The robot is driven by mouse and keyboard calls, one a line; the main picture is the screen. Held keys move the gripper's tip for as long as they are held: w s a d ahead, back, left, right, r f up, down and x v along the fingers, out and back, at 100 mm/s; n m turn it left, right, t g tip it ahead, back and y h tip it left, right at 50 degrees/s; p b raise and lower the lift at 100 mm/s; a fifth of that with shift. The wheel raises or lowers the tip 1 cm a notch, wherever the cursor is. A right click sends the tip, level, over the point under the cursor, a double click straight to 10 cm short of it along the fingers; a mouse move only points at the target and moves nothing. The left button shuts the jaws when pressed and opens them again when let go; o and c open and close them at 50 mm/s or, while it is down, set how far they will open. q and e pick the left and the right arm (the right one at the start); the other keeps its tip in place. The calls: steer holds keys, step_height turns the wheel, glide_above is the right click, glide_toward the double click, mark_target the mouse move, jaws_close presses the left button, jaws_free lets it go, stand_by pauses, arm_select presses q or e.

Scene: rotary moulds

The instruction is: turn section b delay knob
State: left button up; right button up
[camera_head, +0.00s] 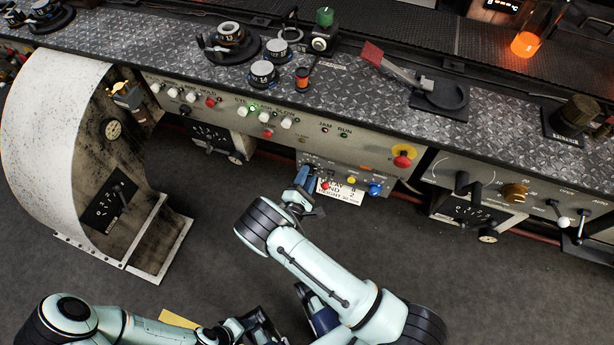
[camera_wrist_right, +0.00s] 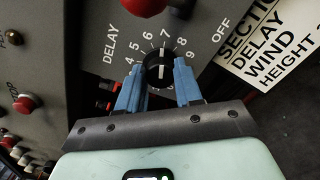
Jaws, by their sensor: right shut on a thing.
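The delay knob (camera_wrist_right: 160,68) is a small black dial with a white line, ringed by printed numbers, with DELAY to its left and OFF to its upper right. The line points roughly up, near the 7. My right gripper (camera_wrist_right: 160,84) has its blue fingers on either side of the knob and is shut on it. In the head view my right gripper (camera_head: 304,180) is at the left end of the small hanging panel (camera_head: 345,172), where the knob is hidden. My left arm lies at the bottom left; its gripper's opening cannot be made out.
A white label (camera_wrist_right: 262,55) reading DELAY WIND HEIGHT is beside the knob. A red knob (camera_wrist_right: 143,5) is just above and a red button (camera_wrist_right: 25,103) is at left. The head view shows a blue knob (camera_head: 375,189) and a red knob on yellow (camera_head: 402,160) to the right.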

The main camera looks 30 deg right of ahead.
steer(key=m, duration=0.3)
steer(key=shift+f+m, duration=0.1)
steer(key=shift+m, duration=0.2)
arm_select(q)
steer(key=shift+s, duration=0.1)
arm_select(e)
steer(key=shift+m, duration=1.5)
steer(key=o, duration=1)
steer(key=shift+o, duration=0.2)
arm_select(q)
steer(key=shift+r, duration=0.1)
arm_select(e)
steer(key=shift+s+a, duration=0.1)
arm_select(q)
steer(key=shift+s+d+r+g+p, duration=0.2)
steer(key=shift+s+r+g+p, duration=0.1)
steer(key=shift+s+r+p, duration=0.2)
arm_select(e)
steer(key=v, duration=1.3)
